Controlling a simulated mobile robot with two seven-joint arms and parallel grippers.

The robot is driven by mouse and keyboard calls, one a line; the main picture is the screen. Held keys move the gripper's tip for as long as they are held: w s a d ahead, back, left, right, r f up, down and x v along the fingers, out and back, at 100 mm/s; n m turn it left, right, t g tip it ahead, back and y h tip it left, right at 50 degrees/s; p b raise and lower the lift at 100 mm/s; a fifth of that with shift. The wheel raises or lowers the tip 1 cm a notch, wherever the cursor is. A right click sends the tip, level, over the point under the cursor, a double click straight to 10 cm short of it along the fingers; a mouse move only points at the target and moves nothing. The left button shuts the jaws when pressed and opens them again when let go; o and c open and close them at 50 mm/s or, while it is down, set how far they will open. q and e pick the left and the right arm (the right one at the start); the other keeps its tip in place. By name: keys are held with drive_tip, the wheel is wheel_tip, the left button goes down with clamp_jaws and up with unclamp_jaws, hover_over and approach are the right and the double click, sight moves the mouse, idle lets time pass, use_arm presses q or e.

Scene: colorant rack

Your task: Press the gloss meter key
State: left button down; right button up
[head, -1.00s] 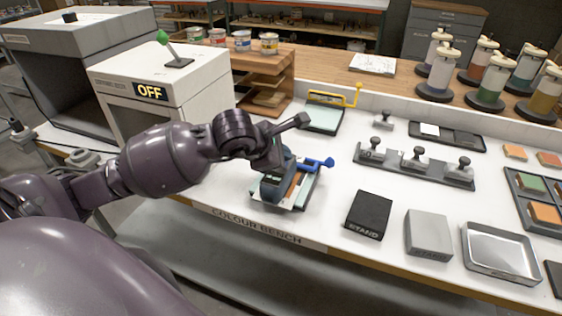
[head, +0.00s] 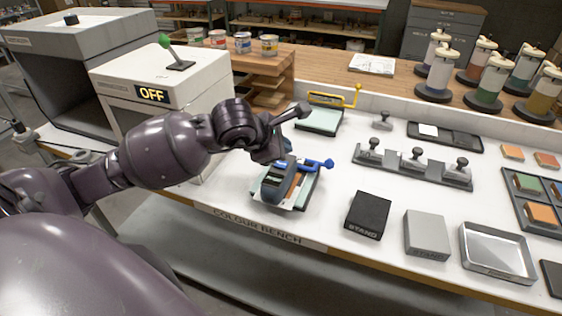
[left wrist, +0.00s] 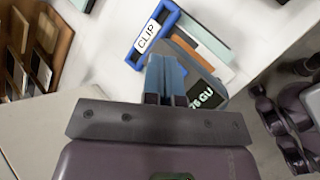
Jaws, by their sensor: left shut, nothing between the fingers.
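The gloss meter (head: 273,187) is a dark grey-blue rounded block. It sits on a stack of panels, with an orange strip beside it, near the bench's front edge. In the left wrist view its black display (left wrist: 207,94) shows light characters ending in "GU", partly hidden by my fingers. A blue clip (left wrist: 152,34) marked "CLIP" lies across the far end of the stack. My left gripper (head: 284,164) is shut and empty, just above the far end of the meter; the key is not clearly visible. Its blue fingers also show in the left wrist view (left wrist: 165,72).
A black stand block (head: 368,214) and a grey one (head: 427,234) lie to the right. Behind is a rail with knobs (head: 413,168). Bare bench lies between.

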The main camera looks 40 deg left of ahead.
sight(283, 165)
use_arm(q)
wheel_tip(283, 165, up, 2)
drive_tip(key=shift+r+p, duration=0.25)
drive_tip(key=shift+p, duration=0.2)
drive_tip(key=shift+r+p, duration=0.3)
drive_tip(key=shift+r, duration=0.4)
drive_tip(key=shift+d+f, duration=0.1)
